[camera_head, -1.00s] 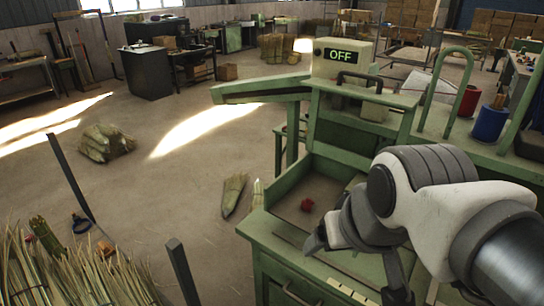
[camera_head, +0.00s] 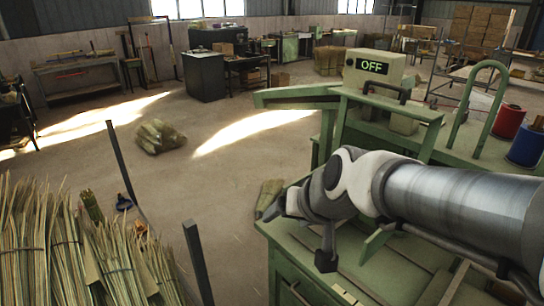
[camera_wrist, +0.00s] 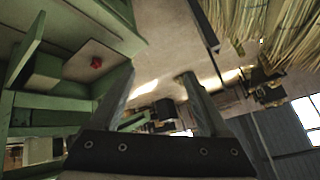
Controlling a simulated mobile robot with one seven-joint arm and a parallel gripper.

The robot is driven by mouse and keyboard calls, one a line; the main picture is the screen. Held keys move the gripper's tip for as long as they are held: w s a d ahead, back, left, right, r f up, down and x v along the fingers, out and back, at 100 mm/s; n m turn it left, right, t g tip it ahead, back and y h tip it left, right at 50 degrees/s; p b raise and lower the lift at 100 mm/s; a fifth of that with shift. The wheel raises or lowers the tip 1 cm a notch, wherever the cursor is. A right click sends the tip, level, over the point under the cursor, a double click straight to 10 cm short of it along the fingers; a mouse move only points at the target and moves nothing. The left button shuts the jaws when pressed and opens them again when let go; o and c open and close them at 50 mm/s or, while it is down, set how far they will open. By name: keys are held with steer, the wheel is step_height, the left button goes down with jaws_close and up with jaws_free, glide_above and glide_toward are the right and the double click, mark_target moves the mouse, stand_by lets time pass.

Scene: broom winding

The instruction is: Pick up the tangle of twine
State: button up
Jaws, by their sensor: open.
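In the head view my gripper (camera_head: 276,208) is at the left front edge of the green machine, partly hidden by the wrist.
The green machine carries a control box (camera_head: 373,72) reading OFF. Red (camera_head: 508,122) and blue (camera_head: 526,146) containers stand on its right. Straw bundles (camera_head: 70,250) and dark posts (camera_head: 197,262) stand at the left. Another bundle (camera_head: 160,136) lies on open floor.

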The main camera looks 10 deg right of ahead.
steer(key=w+d+f+m+t+h+b, duration=0.2)
steer(key=w+f+m+h, duration=0.3)
steer(key=w+f, duration=0.95)
steer(key=w+d+f+h, duration=0.2)
steer(key=w+d, duration=0.1)
steer(key=d, duration=0.1)
steer(key=w+d+f+m+h, duration=0.1)
steer(key=w+d+f+h, duration=0.1)
steer(key=w+d+f, duration=0.1)
steer(key=w+d+f+t+h, duration=0.1)
steer(key=w+d+f+h, duration=0.1)
steer(key=w+d+f, duration=0.1)
steer(key=shift+w+d+f, duration=0.1)
steer(key=shift+w+d, duration=0.3)
steer(key=shift+d, duration=0.3)
steer(key=shift+w+d+f, duration=0.1)
steer(key=shift+w+d, duration=0.25)
steer(key=shift+d, duration=0.3)
steer(key=p+x, duration=0.1)
steer(key=x, duration=0.3)
steer(key=shift+w+d+f, duration=0.2)
steer(key=shift+w, duration=0.1)
jaws_close()
